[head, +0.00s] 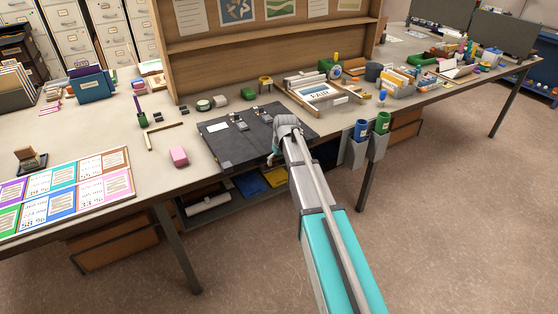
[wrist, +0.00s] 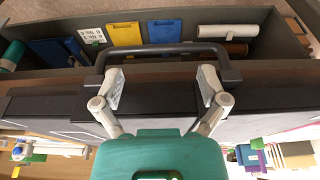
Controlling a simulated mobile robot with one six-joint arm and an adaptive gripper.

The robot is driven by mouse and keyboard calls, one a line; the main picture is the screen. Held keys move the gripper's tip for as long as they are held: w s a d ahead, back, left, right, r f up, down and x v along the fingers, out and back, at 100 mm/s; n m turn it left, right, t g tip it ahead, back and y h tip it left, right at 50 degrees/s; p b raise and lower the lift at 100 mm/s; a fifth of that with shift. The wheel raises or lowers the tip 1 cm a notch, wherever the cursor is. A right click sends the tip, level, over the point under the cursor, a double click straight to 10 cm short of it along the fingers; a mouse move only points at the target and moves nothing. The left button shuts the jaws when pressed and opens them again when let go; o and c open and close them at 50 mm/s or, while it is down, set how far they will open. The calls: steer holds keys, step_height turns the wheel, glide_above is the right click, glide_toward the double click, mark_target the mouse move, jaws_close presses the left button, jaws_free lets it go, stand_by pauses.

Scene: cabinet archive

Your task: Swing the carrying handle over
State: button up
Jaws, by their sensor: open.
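A flat black case (head: 228,143) lies on the table with its front side by the table's front edge. Its dark carrying handle (wrist: 165,49) shows in the wrist view as a U-shaped bar standing out from the case's edge, with the open shelf behind it. My gripper (wrist: 162,86) is open, its two pale fingers apart and nothing between them. The fingertips are just short of the handle's long bar, within its width; I cannot tell whether they touch it. In the head view my arm and gripper (head: 273,158) cover the case's front edge and hide the handle.
An under-table shelf holds yellow folders (wrist: 124,34), a blue folder (wrist: 168,31) and rolls (wrist: 226,31). A pink block (head: 179,156) sits left of the case. Blue and green bottles in holders (head: 357,152) hang at the table edge, right of my arm.

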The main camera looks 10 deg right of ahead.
stand_by(0.4)
step_height(320, 180, up, 7)
steer(key=p, duration=0.7)
steer(key=shift+f, duration=0.2)
stand_by(0.5)
steer(key=b+x, duration=0.3)
steer(key=s+b+x, duration=0.1)
steer(key=b+x, duration=0.5)
steer(key=shift+s+d+f, duration=0.2)
steer(key=shift+s+d, duration=0.1)
steer(key=shift+w+f+b, duration=0.15)
steer(key=shift+w+b, duration=0.25)
steer(key=shift+w, duration=0.15)
steer(key=shift+s, duration=0.1)
